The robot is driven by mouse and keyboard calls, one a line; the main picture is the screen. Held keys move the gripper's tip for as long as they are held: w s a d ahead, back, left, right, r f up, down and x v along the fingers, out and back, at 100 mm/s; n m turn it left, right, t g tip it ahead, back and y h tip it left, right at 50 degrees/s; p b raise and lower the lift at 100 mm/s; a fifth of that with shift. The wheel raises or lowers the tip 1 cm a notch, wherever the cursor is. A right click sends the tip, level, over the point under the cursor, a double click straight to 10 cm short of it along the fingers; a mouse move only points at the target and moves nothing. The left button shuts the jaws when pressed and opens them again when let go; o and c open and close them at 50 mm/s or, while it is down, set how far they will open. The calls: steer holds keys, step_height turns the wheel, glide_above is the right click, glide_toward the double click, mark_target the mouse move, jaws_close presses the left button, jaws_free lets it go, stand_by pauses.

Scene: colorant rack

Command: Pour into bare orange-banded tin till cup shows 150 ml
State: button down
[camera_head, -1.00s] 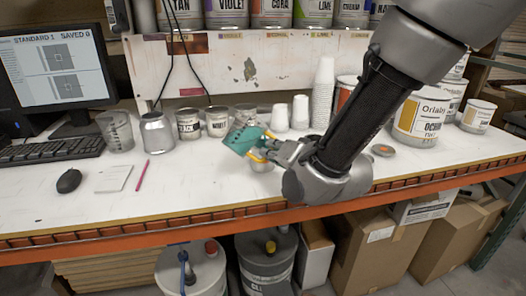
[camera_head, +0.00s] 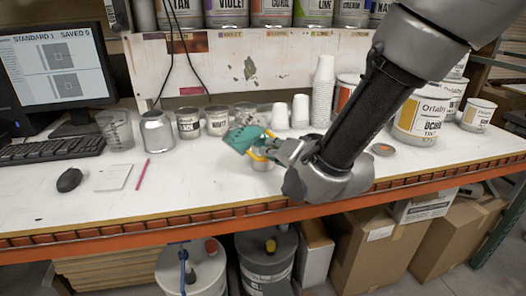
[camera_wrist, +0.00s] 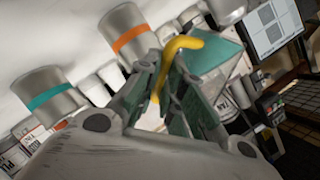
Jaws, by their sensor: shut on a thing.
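My gripper (camera_head: 272,149) is shut on the yellow handle (camera_wrist: 172,62) of a teal see-through cup (camera_head: 244,137). The cup is tilted and held above the bench; it also shows in the wrist view (camera_wrist: 218,52). Its liquid level and marks are not readable. A bare silver tin with an orange band (camera_wrist: 130,38) stands beside the cup in the wrist view. Any stream of liquid cannot be made out.
A teal-banded tin (camera_wrist: 48,96) stands beyond the orange-banded one in the wrist view. Behind are labelled small tins (camera_head: 188,124), white paper cups (camera_head: 323,92) and a clear beaker (camera_head: 116,130). Large paint cans (camera_head: 420,115) stand right.

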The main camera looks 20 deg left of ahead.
steer(key=shift+f+m+g+p, duration=0.3)
steer(key=shift+p, duration=0.75)
stand_by(2.0)
step_height(320, 180, up, 11)
steer(key=w+d+n+t+b, duration=0.1)
steer(key=w+n+t+b, duration=0.1)
steer(key=n+t+b, duration=0.3)
steer(key=shift+n+t+h+b, duration=0.3)
steer(key=shift+n+h, duration=0.1)
steer(key=shift+n, duration=1.2)
steer(key=shift+s, duration=0.15)
